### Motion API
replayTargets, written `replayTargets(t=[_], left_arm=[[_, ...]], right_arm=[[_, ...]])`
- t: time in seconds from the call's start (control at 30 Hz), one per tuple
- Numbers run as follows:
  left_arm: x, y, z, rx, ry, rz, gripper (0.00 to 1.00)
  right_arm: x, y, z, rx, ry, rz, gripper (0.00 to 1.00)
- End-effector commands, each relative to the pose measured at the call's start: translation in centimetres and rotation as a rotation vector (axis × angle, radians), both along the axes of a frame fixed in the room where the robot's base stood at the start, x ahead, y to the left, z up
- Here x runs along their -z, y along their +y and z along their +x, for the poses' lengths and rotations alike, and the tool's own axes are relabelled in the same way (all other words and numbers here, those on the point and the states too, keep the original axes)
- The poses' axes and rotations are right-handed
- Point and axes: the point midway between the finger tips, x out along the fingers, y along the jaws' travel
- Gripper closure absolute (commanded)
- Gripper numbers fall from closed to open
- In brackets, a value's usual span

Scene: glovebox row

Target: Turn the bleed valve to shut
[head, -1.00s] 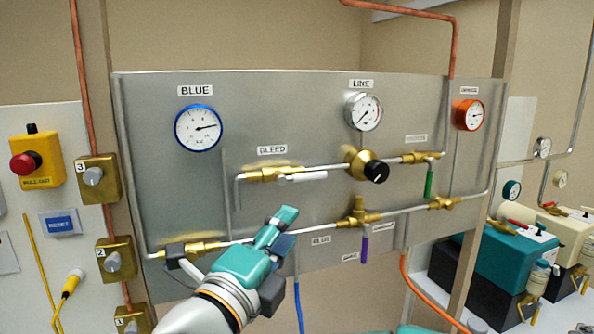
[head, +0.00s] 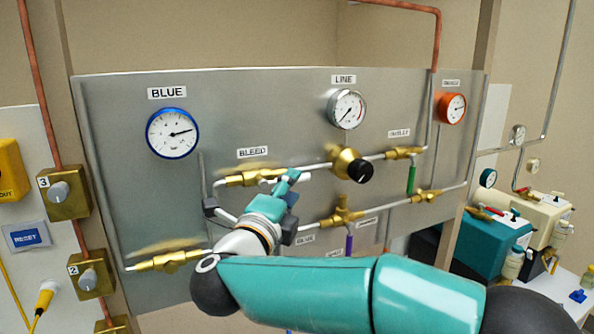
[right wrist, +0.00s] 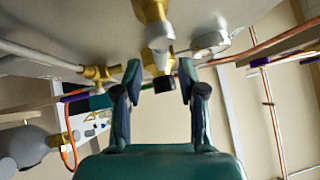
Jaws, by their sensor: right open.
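The bleed valve (head: 240,179) is a brass body under the BLEED label on the grey panel, at left of centre in the head view. Its white handle is mostly hidden behind my right gripper (head: 291,177), which overlaps the valve's right end. I cannot tell whether the gripper touches the handle. In the right wrist view the right gripper's (right wrist: 160,78) two fingers are spread apart, with a brass fitting and black knob showing beyond the gap. I cannot make out the handle there. My left gripper is not in view.
The brass regulator with its black knob (head: 350,165) sits just right of the gripper. Pipework with a purple-handled valve (head: 342,214) runs below. A green-handled valve (head: 405,154) is further right. Gauges line the panel's (head: 250,105) upper part.

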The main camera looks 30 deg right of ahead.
Motion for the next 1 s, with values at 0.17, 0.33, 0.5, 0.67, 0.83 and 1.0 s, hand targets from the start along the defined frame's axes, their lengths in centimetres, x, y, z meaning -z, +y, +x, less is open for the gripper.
replayTargets(t=[0.17, 0.33, 0.5, 0.67, 0.83, 1.0], left_arm=[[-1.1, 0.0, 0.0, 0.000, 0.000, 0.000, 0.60], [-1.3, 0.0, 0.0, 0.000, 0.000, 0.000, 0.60], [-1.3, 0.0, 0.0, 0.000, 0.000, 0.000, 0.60], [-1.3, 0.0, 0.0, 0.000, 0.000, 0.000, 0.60], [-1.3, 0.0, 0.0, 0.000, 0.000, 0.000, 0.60], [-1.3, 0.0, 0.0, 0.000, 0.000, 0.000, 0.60]], right_arm=[[-0.5, -2.1, 1.8, 0.002, 0.000, 0.000, 0.60], [-0.6, -2.9, 2.6, 0.000, 0.000, 0.000, 0.60], [-0.5, -3.1, 2.8, -0.002, 0.000, 0.000, 0.60], [-0.6, -3.0, 2.8, -0.002, 0.000, 0.000, 0.61], [-0.6, -3.0, 2.8, -0.002, 0.000, 0.000, 0.90], [-0.6, -3.0, 2.8, -0.002, 0.000, 0.000, 1.00]])
